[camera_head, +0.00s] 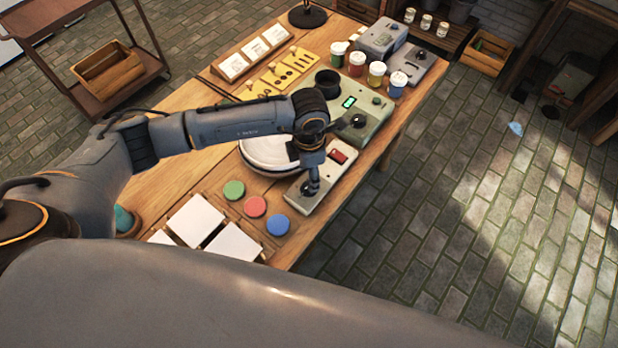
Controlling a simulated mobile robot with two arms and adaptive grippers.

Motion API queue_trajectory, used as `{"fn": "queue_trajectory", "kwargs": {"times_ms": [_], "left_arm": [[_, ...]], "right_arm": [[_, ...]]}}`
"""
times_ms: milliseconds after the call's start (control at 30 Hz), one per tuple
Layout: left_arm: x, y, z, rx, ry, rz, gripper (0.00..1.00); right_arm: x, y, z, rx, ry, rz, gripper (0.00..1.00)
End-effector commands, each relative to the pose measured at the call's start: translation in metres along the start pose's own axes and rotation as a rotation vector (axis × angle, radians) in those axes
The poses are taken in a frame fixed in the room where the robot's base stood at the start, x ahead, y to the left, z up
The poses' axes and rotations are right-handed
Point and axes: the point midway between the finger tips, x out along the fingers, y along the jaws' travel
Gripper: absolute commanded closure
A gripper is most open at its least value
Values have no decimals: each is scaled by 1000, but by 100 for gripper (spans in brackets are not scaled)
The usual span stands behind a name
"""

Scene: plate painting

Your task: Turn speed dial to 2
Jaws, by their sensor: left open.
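A pale control box (322,198) with a red switch (338,157) sits near the table's right edge. My left gripper (310,188) points down over the near half of this box, at a dark round knob that looks like the speed dial. The gripper hides most of the knob, so its setting cannot be read, and I cannot tell whether the fingers touch it. The left gripper is open. Beside the box is a white round turntable (262,153), partly hidden by my left arm. My right gripper is out of view.
A green device (372,120) with a lit display stands just beyond the box. Several paint jars (376,73) stand behind it. Green, red (255,206) and blue discs and white tiles (193,220) lie nearer. The floor right of the table is mostly clear.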

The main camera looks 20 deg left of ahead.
Motion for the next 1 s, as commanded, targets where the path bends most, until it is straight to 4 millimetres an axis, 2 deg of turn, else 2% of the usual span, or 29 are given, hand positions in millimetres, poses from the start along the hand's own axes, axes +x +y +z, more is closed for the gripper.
{"fn": "queue_trajectory", "kwargs": {"times_ms": [100,300,467,700,967,1000], "left_arm": [[22,-1,0,0,3,-3,44],[47,0,0,0,1,-1,44],[54,0,0,0,0,-1,44],[55,0,0,1,0,0,44],[55,0,0,0,0,-1,97],[55,0,0,0,0,-1,98]], "right_arm": [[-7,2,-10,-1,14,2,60],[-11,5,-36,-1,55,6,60],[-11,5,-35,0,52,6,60],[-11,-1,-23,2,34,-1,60],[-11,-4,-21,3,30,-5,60],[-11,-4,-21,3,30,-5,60]]}}
